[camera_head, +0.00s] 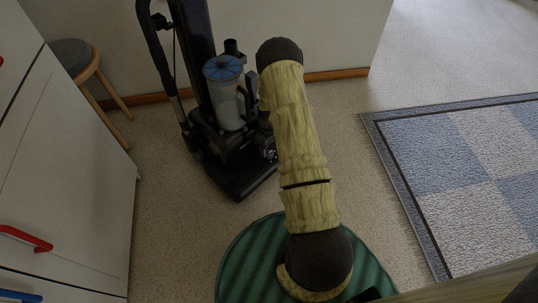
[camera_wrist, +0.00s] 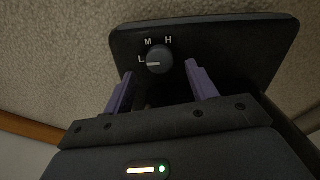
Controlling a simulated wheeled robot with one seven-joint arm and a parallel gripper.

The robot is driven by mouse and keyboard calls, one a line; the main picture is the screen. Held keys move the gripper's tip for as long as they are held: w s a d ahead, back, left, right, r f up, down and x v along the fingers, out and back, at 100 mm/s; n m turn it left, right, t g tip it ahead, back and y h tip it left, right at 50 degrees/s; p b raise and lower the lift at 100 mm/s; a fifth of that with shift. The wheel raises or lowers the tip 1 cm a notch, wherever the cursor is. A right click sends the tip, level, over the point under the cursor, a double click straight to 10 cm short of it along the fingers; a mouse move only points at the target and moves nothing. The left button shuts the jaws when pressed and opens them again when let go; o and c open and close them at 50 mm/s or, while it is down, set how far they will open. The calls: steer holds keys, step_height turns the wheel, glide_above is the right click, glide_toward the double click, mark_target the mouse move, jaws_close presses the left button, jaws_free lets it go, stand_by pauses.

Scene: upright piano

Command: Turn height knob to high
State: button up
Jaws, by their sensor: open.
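The height knob (camera_wrist: 159,60) is a round dark dial on the vacuum cleaner's black base (camera_wrist: 235,45). White letters L, M and H run around it from left to upper right. Its white pointer line lies level and points left to the L. My gripper (camera_wrist: 159,73) is open, its two purple fingers apart, one to the left of the knob and one to the right. I cannot tell whether they touch it. In the head view, the upright vacuum cleaner (camera_head: 224,108) is black with a clear, blue-topped canister. My arm hides part of it and my gripper is not clear there.
A white cabinet (camera_head: 75,180) with red and blue handles stands at left, a round stool (camera_head: 75,58) behind it. A blue-and-white checked rug (camera_head: 465,150) lies at right. A green round mat or seat (camera_head: 245,265) is below my arm. Speckled floor is open between the vacuum and rug.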

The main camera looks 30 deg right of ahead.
mark_target(269, 153)
step_height(269, 153, down, 4)
steer(key=shift+r+b, duration=0.15)
steer(key=shift+b, duration=0.55)
steer(key=shift+c, duration=0.3)
steer(key=c, duration=0.9)
